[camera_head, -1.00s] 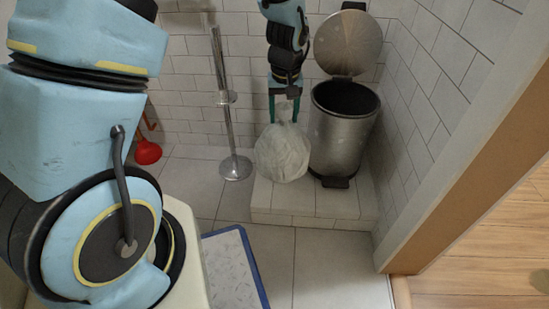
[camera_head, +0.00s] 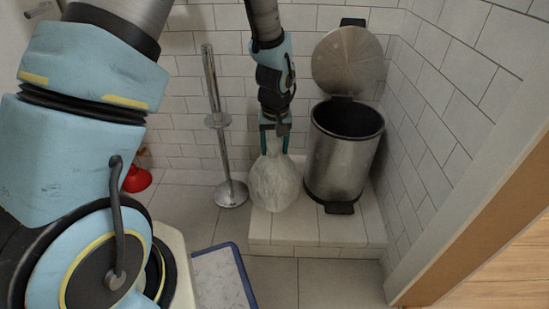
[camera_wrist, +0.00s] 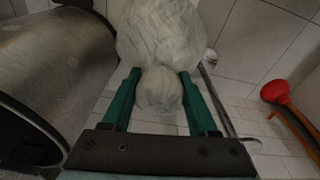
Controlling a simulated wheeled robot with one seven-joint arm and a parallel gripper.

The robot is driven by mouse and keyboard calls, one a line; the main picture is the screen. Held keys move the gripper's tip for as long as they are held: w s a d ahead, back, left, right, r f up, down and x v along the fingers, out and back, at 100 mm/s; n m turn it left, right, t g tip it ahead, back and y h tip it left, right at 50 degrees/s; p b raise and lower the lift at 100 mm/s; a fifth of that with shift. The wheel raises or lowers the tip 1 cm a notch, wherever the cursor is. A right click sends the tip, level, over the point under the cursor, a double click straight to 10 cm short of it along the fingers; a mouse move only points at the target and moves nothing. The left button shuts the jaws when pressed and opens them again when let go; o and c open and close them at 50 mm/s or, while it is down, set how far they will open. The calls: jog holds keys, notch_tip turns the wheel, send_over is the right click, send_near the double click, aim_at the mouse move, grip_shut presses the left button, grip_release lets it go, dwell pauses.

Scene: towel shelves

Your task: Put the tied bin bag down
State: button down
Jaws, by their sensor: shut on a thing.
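The tied bin bag (camera_head: 275,183) is a pale, translucent, rounded bag. It hangs from or rests under my gripper (camera_head: 274,143), just left of the steel pedal bin, over the left part of the tiled step. I cannot tell whether its bottom touches the step. My gripper points down, its green fingers shut on the bag's neck. In the wrist view the bag (camera_wrist: 170,35) fills the top middle, with its tied knot between the two fingers (camera_wrist: 158,92).
The steel pedal bin (camera_head: 336,165) stands on the tiled step (camera_head: 310,229) with its lid (camera_head: 347,62) up. A metal stand (camera_head: 222,140) is at the left. A red plunger (camera_head: 137,179) is further left. A blue-edged mat (camera_head: 222,280) lies on the floor in front.

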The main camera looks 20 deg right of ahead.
aim_at(275, 155)
jog(key=shift+f+b, duration=0.4)
jog(key=shift+f, duration=1.15)
jog(key=shift+c, duration=0.8)
grip_release()
